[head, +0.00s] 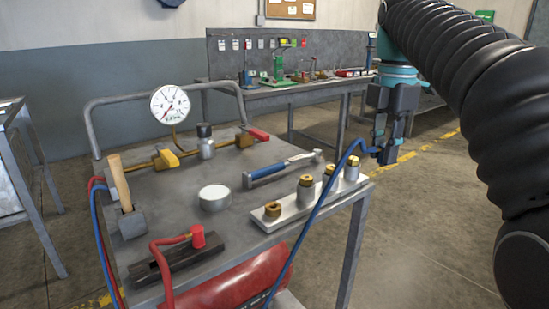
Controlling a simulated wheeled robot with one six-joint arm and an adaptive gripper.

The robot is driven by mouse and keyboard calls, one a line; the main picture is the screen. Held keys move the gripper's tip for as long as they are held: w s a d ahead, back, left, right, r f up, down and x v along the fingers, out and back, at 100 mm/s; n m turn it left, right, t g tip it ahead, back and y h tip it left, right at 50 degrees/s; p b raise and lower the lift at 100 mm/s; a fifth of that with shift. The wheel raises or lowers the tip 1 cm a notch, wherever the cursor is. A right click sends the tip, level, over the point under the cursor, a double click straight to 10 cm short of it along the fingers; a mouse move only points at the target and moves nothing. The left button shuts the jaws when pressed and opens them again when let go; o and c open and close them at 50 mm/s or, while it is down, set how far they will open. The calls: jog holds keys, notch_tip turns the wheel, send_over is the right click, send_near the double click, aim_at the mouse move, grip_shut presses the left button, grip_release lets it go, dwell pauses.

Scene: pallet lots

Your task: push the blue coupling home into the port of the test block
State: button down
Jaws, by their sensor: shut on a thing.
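My gripper (388,153) is at the right, beyond the cart's right edge, pointing down. It is shut on the blue coupling (376,150), which is small and mostly hidden by the fingers. A blue hose (322,203) runs from it down across the cart's front. A brass pipe assembly (163,161) with yellow and red handles lies at the back of the cart. A grey fitting with a black top (206,142) stands in it. I cannot tell for sure which part is the test block; no port opening is clear. The coupling is apart from all these parts.
The cart top (240,222) also holds a white-topped round tin (214,197), a blue-handled tool (281,169), a mallet (125,197), a plate with brass-topped cylinders (291,212) and a dark rack (174,264) with a red coupling (197,237). A gauge (170,104) stands behind.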

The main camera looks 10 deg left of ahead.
jog(key=s+a+n, duration=0.2)
jog(key=s+a, duration=0.1)
jog(key=a, duration=0.6)
jog(key=s+a+f+n, duration=0.1)
jog(key=s+a+n, duration=0.2)
jog(key=a, duration=0.7)
jog(key=shift+a+f, duration=0.2)
jog(key=shift+a, duration=0.1)
jog(key=shift+f+b, duration=0.3)
jog(key=shift+f, duration=2.55)
jog(key=shift+s+f, duration=0.1)
jog(key=shift+f, duration=0.5)
jog(key=c, duration=0.9)
grip_release()
jog(key=shift+c, duration=0.2)
